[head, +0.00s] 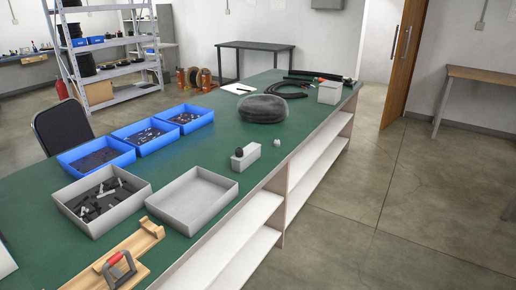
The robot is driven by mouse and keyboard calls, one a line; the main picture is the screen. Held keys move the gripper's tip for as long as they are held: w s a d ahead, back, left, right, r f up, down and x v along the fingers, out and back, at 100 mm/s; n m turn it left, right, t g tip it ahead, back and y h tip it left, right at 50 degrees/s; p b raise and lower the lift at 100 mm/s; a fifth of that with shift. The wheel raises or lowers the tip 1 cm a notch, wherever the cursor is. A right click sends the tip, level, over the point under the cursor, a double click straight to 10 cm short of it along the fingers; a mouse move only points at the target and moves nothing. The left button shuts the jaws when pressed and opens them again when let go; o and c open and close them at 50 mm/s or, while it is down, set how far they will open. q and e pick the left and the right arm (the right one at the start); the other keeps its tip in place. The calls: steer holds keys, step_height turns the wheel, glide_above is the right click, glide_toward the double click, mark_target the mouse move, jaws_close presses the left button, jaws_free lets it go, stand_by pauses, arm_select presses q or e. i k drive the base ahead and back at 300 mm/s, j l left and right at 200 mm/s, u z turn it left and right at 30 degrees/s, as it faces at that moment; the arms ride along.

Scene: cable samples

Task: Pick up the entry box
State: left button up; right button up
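No label marks the entry box, so I cannot tell for certain which thing it is. A small light grey box (246,159) with a dark round fitting (239,152) at its left end sits near the right edge of the green bench top. Another small grey box (329,95) stands at the far right end of the bench, beside black cable. A small whitish piece (277,142) lies just right of the nearer box. Neither of my grippers shows in the head view.
The green bench (195,143) holds an empty grey tray (222,206), a grey tray of black and white parts (137,184), several blue bins (119,159), a dark cable coil (263,109) and a wooden fixture with a red-handled clamp (145,235). Open shelves (262,215) lie below its right edge.

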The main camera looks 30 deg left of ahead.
mark_target(252, 153)
steer(key=i, duration=1.4)
steer(key=i+u, duration=0.2)
steer(key=i, duration=0.35)
steer(key=i+l+u, duration=0.25)
steer(key=i, duration=0.3)
steer(key=i+j+u, duration=0.1)
steer(key=i+u, duration=0.25)
steer(key=i+j+u, duration=0.1)
steer(key=u, duration=0.3)
steer(key=i+l+u, duration=0.1)
steer(key=i+u, duration=0.35)
steer(key=u, duration=1.35)
